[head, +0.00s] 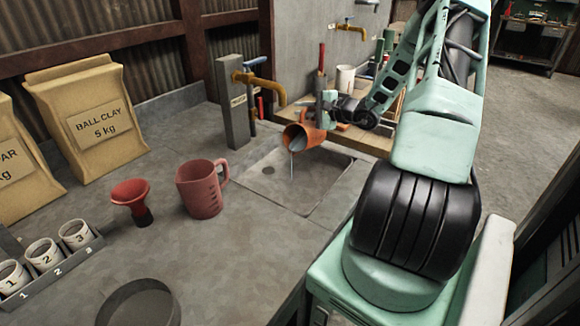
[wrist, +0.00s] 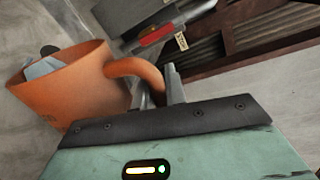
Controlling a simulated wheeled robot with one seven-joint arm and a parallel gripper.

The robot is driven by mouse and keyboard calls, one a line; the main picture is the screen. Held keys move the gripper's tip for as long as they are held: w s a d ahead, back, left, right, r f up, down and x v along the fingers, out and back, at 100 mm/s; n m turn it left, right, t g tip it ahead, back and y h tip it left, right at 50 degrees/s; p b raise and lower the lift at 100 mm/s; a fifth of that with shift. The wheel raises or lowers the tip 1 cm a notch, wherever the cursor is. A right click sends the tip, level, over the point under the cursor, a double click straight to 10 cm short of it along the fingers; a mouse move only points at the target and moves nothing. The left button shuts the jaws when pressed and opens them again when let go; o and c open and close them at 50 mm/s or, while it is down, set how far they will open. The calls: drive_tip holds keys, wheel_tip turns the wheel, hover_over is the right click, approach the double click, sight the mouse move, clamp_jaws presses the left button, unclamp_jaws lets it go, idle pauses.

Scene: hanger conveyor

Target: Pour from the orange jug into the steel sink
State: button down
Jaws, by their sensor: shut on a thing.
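The orange jug (head: 304,137) is tilted above the steel sink (head: 300,185) in the head view, its mouth toward the left. A thin pale stream falls from its lip into the sink. In the wrist view the orange jug (wrist: 75,85) fills the left side, with something grey-white inside its mouth. My gripper (wrist: 172,88) is shut on the jug's handle. In the head view my gripper (head: 332,115) is at the jug's right, and its fingers are hard to make out.
A grey post (head: 232,105) with a brass tap (head: 265,85) stands behind the sink. A red measuring jug (head: 198,190) and a red funnel (head: 131,195) stand left of the sink. Numbered cups (head: 75,233) sit in a rack at the lower left.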

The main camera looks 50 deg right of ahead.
drive_tip(key=shift+s+a+f+n+h+b, duration=0.1)
drive_tip(key=shift+a+f+n+h+b, duration=0.2)
drive_tip(key=shift+b, duration=0.65)
drive_tip(key=shift+w+a+f+n+y+b, duration=0.1)
drive_tip(key=shift+a+n+b, duration=0.3)
drive_tip(key=shift+b, duration=0.6)
drive_tip(key=shift+s+a+f+n+h+b, duration=0.15)
drive_tip(key=shift+a+b, duration=0.3)
drive_tip(key=shift+b, duration=0.5)
drive_tip(key=shift+a+n+b, duration=0.55)
drive_tip(key=shift+a+b, duration=0.1)
drive_tip(key=shift+b, duration=0.95)
idle(0.7)
drive_tip(key=shift+d+r+p, duration=0.1)
drive_tip(key=shift+r+p, duration=0.05)
drive_tip(key=shift+p, duration=0.15)
drive_tip(key=d+m+p, duration=0.1)
drive_tip(key=p, duration=0.1)
drive_tip(key=d+r+m+p, duration=0.1)
drive_tip(key=p, duration=0.1)
drive_tip(key=d+m+p, duration=0.1)
drive_tip(key=shift+w+d+r+p, duration=0.2)
drive_tip(key=shift+d+r+p, duration=0.1)
drive_tip(key=shift+d+p, duration=0.1)
drive_tip(key=shift+d+m+p, duration=0.25)
drive_tip(key=shift+m+p, duration=0.05)
drive_tip(key=shift+p, duration=0.05)
drive_tip(key=shift+d+f+y, duration=0.2)
drive_tip(key=shift+y, duration=0.35)
